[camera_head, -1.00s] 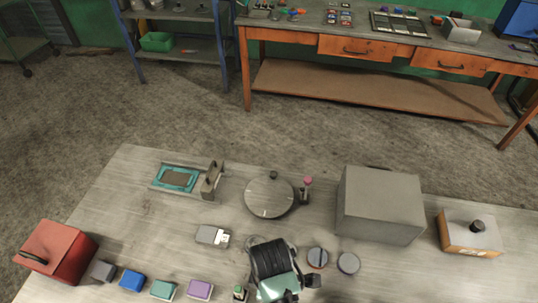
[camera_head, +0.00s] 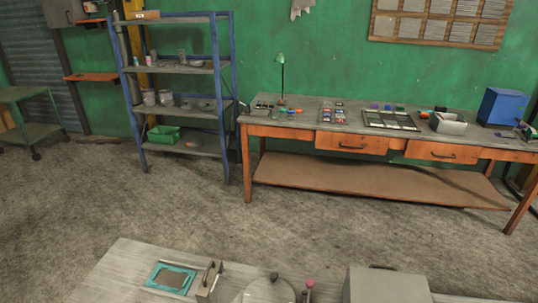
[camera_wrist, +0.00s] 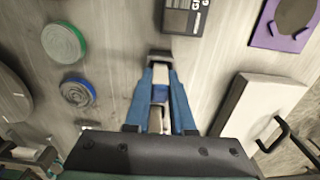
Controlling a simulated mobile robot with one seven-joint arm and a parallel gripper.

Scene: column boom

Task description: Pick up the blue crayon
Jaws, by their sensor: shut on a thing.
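My gripper (camera_wrist: 160,70) points down over the near grey table in the wrist view. Its two blue fingers are close together and shut on a small blue and white thing (camera_wrist: 160,93). The fingers hide most of that thing, so I cannot tell for sure that it is the blue crayon. I cannot make out a blue crayon anywhere else. My gripper is not in the head view.
In the wrist view, a green-rimmed disc (camera_wrist: 64,42) and a blue-rimmed disc (camera_wrist: 77,92) lie left, a dark lettered block (camera_wrist: 186,16) ahead, and a handled pale box (camera_wrist: 262,108) right. In the head view, an orange workbench (camera_head: 350,128) and blue shelf rack (camera_head: 228,120) stand beyond open floor.

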